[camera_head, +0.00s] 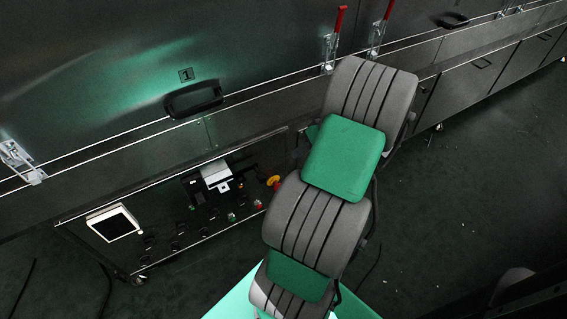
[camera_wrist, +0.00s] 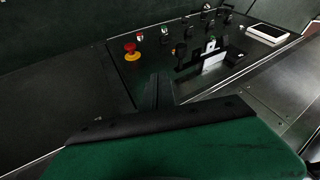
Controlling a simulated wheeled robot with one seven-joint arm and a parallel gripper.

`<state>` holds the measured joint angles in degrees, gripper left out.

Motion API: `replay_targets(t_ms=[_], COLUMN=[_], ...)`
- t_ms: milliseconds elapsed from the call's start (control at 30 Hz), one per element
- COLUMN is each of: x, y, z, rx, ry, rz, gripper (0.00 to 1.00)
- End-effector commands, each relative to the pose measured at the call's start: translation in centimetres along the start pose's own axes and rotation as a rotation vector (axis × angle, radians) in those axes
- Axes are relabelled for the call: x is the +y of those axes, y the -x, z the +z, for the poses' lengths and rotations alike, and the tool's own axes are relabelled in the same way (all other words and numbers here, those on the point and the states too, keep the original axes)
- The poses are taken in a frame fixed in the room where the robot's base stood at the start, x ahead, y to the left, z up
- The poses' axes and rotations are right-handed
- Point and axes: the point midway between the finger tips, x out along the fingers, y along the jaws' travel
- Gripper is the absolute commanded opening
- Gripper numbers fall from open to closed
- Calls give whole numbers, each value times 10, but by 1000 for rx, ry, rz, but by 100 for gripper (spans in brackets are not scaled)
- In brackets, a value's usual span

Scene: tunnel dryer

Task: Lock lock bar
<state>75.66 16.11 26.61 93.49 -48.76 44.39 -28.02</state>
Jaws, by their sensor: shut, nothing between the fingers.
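My gripper (camera_wrist: 161,90) shows in the wrist view as narrow dark fingers, shut and empty, in front of the control panel. In the head view my arm hides it. No part is marked as the lock bar. A pale metal piece (camera_head: 217,174) sits in a dark recess on the control panel; it also shows in the wrist view (camera_wrist: 212,60), beyond and right of my fingertips, apart from them. Two upright red-handled clamps (camera_head: 335,40) (camera_head: 379,31) stand on the dryer wall behind my arm. A metal latch (camera_head: 20,162) is at the far left.
The control panel (camera_head: 165,243) carries several knobs, a white-framed screen (camera_head: 113,223) and a red-and-yellow emergency stop (camera_head: 274,182), also in the wrist view (camera_wrist: 131,51). A black door handle (camera_head: 194,98) is above the panel. The floor (camera_head: 470,200) at right is mostly clear.

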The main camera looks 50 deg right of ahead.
Motion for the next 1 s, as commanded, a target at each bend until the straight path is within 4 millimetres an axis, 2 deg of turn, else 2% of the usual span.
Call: replay_targets(t_ms=[433,500,633,1000], x=[0,-13,-27,-33], y=[-97,-101,-110,-113], z=[2,2,3,3], rx=[-4,-3,-3,-2], ry=[1,3,0,-1], rz=[-3,-1,-1,0], gripper=[0,0,0,0])
